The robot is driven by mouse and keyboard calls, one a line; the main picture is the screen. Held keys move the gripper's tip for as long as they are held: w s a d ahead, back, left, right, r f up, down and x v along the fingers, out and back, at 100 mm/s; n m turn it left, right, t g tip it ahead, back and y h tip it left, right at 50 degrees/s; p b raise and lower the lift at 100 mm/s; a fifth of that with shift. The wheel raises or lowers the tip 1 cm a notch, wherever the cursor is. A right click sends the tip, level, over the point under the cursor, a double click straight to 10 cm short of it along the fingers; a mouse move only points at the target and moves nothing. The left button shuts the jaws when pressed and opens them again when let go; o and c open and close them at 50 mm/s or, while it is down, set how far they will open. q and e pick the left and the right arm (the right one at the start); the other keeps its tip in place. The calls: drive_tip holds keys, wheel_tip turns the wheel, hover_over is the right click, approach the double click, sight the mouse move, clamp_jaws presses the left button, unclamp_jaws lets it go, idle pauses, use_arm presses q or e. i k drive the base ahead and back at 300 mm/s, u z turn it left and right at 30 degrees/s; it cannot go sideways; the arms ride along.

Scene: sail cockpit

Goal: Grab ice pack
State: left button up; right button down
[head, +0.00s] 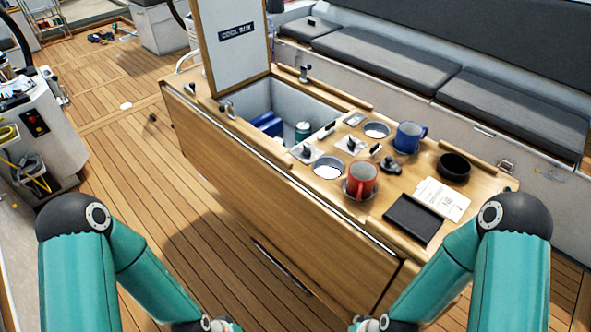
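The cool box (255,98) is a pale-lined bin set into the wooden cockpit table, with its lid (236,50), labelled "COOL BOX", standing open. Inside it at the left lies a blue block (268,124), which looks like the ice pack; its lower part is hidden by the box's front edge. A teal can-like item (303,130) stands to its right in the box. My two arms come in from the lower left and lower right. Only their wrist parts show at the bottom edge, in front of the table; both grippers are cut off below the picture.
On the table right of the box stand a red mug (362,180), a blue mug (409,138), a black bowl (454,167), a dark tablet-like slab (412,218) and a paper (442,200). Latches (227,107) sit by the box rim. Cushioned benches (385,56) lie behind. Deck at left is mostly clear.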

sight(273, 127)
drive_tip(key=z, duration=1.4)
drive_tip(key=i, duration=0.15)
drive_tip(key=u, duration=3.4)
drive_tip(key=i, duration=0.85)
drive_tip(key=z, duration=1.35)
drive_tip(key=i, duration=0.9)
drive_tip(key=z, duration=0.05)
